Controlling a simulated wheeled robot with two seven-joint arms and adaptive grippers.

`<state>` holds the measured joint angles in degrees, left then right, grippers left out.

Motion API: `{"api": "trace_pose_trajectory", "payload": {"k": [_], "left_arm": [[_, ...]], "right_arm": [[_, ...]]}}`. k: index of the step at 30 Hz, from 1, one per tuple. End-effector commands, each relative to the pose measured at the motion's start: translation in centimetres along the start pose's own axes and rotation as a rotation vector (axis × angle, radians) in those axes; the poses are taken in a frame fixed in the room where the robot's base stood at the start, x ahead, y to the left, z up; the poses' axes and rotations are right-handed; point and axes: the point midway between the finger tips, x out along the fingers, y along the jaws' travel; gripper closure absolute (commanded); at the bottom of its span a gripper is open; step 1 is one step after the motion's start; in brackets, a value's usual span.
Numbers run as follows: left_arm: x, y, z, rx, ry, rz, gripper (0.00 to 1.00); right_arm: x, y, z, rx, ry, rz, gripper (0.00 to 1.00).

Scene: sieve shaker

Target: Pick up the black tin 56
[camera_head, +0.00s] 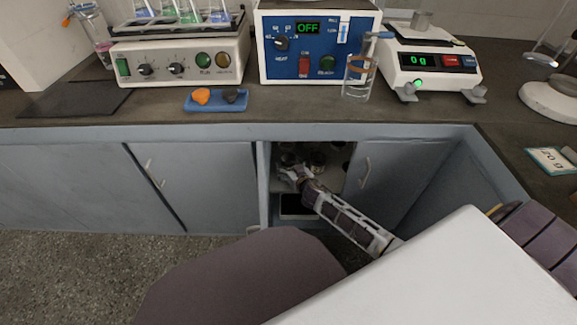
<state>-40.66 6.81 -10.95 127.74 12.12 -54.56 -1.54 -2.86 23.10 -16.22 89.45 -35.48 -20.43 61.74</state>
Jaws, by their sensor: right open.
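My right gripper (290,170) reaches into the open cupboard (312,185) under the bench. It is open, with its fingers over the upper shelf. A small dark round container (317,161) stands just right of the fingers, and another dark round shape (288,159) shows right at the fingertips. Either could be a black tin, but no number can be read, so I cannot tell which is 56. Whether the fingers touch one is too small to tell. My left gripper is not in view.
The cupboard frame (263,185) is close on the left, and an open door (385,185) stands on the right. A dark tray or lower compartment (297,206) lies below the shelf. A scale (430,65) and a blue heater unit (315,45) stand on the bench above.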

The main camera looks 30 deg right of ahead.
Motion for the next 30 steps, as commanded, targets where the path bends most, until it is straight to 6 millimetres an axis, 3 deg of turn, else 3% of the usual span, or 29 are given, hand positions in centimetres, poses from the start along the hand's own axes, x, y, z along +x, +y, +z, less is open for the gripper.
{"api": "trace_pose_trajectory", "payload": {"k": [6,18,30], "left_arm": [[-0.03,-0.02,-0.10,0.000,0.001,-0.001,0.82],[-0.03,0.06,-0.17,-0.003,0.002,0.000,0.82],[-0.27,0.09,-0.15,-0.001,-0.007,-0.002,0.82]], "right_arm": [[-0.01,-0.01,0.01,0.000,0.000,0.000,0.23],[-0.01,-0.02,-0.02,0.000,0.001,0.000,0.71],[-0.15,-0.01,-0.40,0.000,0.001,0.000,0.71]]}}
